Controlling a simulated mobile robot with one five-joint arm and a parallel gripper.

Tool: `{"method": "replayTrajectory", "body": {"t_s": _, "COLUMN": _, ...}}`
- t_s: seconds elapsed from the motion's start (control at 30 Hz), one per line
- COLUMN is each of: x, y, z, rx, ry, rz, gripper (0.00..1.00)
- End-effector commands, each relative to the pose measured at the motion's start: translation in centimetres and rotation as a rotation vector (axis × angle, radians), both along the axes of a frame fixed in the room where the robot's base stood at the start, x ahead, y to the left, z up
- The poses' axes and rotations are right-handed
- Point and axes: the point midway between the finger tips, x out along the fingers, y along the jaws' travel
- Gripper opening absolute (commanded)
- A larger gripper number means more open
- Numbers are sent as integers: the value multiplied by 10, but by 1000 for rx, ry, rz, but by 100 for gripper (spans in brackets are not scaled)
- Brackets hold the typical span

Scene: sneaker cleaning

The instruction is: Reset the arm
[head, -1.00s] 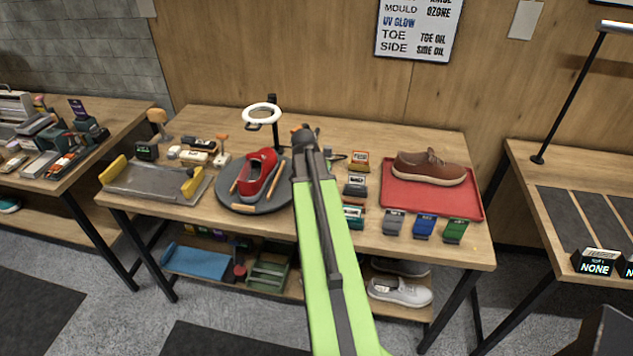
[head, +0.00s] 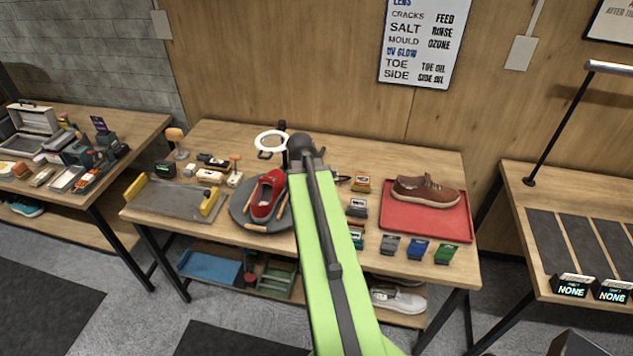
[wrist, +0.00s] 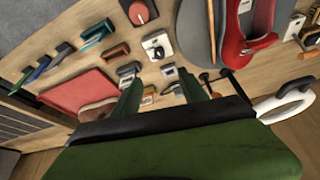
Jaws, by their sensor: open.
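My gripper (wrist: 160,92) shows in the wrist view as two dark green fingers set apart, with nothing between them. In the head view my green arm reaches out over the middle table (head: 440,165), and its fingers cannot be made out there. A red sneaker (head: 268,195) is on a round grey turntable (head: 240,212), left of my arm. A brown shoe (head: 425,190) rests on a red tray (head: 400,222), right of my arm. In the wrist view the red sneaker (wrist: 262,30) is at upper right and the red tray (wrist: 80,92) at left.
A white ring lamp (head: 271,134) stands behind the turntable, near my arm; it also shows in the wrist view (wrist: 284,108). A grey tray with yellow ends (head: 172,203) is at left. Small blocks (head: 418,248) line the front right. Side tables flank both sides.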

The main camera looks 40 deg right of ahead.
Motion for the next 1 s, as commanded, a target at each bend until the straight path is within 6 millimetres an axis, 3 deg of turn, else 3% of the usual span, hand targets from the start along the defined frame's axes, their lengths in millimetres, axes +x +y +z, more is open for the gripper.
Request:
{"method": "replayTrajectory", "body": {"t_s": 0.4, "x": 1, "y": 1, "z": -2, "rx": 0, "ry": -1, "rz": 1, "gripper": 51}}
{"method": "replayTrajectory", "body": {"t_s": 0.47, "x": 7, "y": 8, "z": -5, "rx": 0, "ry": -1, "rz": 17, "gripper": 51}}
{"method": "replayTrajectory", "body": {"t_s": 0.53, "x": 24, "y": 30, "z": -13, "rx": 1, "ry": 0, "rz": 62, "gripper": 51}}
{"method": "replayTrajectory", "body": {"t_s": 0.57, "x": 34, "y": 45, "z": -18, "rx": 1, "ry": 0, "rz": 91, "gripper": 51}}
{"method": "replayTrajectory", "body": {"t_s": 0.67, "x": 73, "y": 114, "z": -37, "rx": 8, "ry": -2, "rz": 218, "gripper": 51}}
{"method": "replayTrajectory", "body": {"t_s": 0.8, "x": 103, "y": 230, "z": -64, "rx": 58, "ry": 39, "rz": 438, "gripper": 51}}
{"method": "replayTrajectory", "body": {"t_s": 0.9, "x": 103, "y": 308, "z": -81, "rx": 99, "ry": 105, "rz": 631, "gripper": 51}}
{"method": "replayTrajectory", "body": {"t_s": 1.0, "x": 88, "y": 369, "z": -94, "rx": 144, "ry": 187, "rz": 831, "gripper": 51}}
